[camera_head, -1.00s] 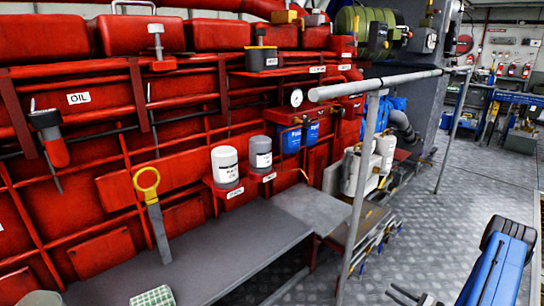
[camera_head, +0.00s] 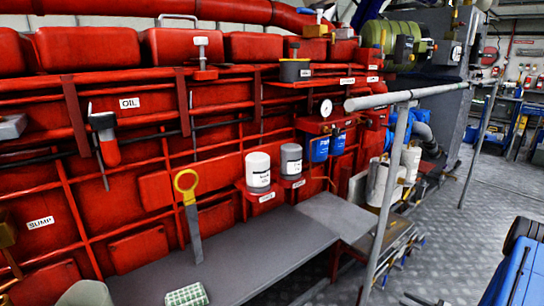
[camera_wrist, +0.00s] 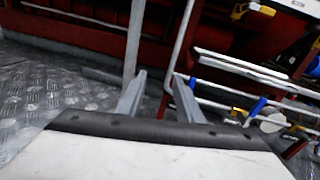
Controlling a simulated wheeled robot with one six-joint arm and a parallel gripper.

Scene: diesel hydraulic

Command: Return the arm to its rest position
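My arm shows as a blue and black link (camera_head: 512,272) at the lower right of the head view. Small dark parts at the bottom edge beside it may be my gripper, but they are mostly cut off. In the wrist view my gripper (camera_wrist: 160,88) has its two grey fingers apart, with nothing visible between them. It is over the metal floor, with a grey post (camera_wrist: 134,40) beyond the left finger.
A grey handrail (camera_head: 410,97) on posts stands left of my arm. A grey bench (camera_head: 270,245) runs along the red engine (camera_head: 110,185), holding a green checkered cloth (camera_head: 186,296). White and grey canisters (camera_head: 258,172) stand on a red shelf. Checker-plate floor (camera_head: 465,215) is open beyond the rail.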

